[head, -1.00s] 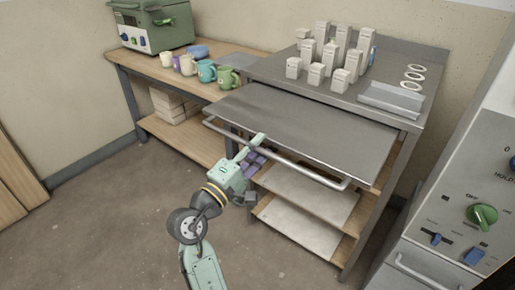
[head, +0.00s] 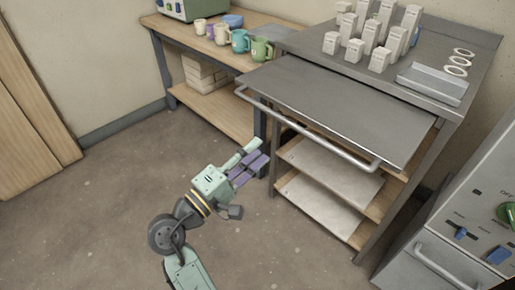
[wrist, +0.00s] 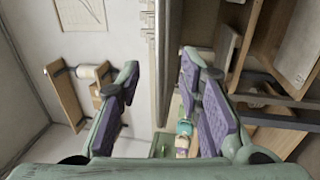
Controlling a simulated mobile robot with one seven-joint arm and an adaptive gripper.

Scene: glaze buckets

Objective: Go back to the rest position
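My gripper (head: 256,154) is pale green with purple finger pads. In the head view it is in front of the steel workstation, below and left of the long handle bar (head: 310,128) of the pulled-out steel shelf (head: 340,105). It looks apart from the bar. In the wrist view my gripper (wrist: 160,75) has its two fingers well apart, with nothing between the pads. My arm reaches up from the bottom of the head view.
A wooden bench (head: 180,31) at the back holds several mugs and a green machine (head: 190,8). Several pale upright blocks (head: 380,58), white rings (head: 457,66) and a metal tray (head: 432,83) are on the steel top. A control-panel cabinet (head: 450,240) stands right. The floor (head: 90,220) at left is clear.

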